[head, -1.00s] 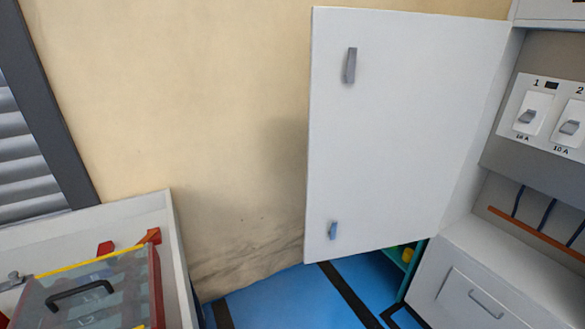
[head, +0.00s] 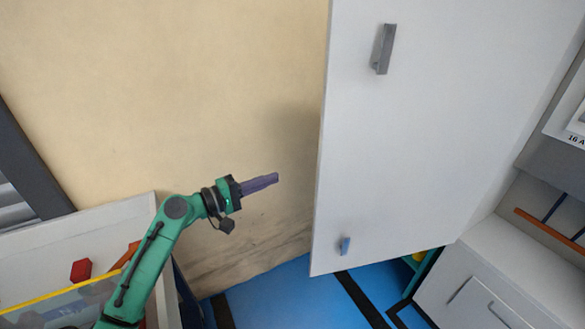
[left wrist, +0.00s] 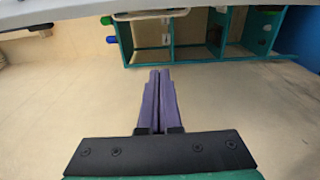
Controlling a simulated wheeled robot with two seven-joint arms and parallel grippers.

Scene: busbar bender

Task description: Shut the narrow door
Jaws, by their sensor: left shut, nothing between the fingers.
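The narrow door (head: 430,130) is a tall white panel in the head view. It stands swung open from the grey cabinet at the right, its free edge toward the left. It carries a grey handle (head: 384,48) high up and a small blue-grey catch (head: 345,246) low down. My left gripper (head: 277,178), with purple fingers, is left of the free edge, with a gap in the picture. The left wrist view shows its fingers (left wrist: 160,73) closed together and empty. A pale panel edge crosses the top there. My right gripper is in neither view.
A white-sided machine with a clear cover (head: 60,305) stands at lower left. A grey drawer (head: 475,305) is at lower right. A teal shelf (left wrist: 185,55) shows in the left wrist view. Blue floor (head: 285,300) is open below the door.

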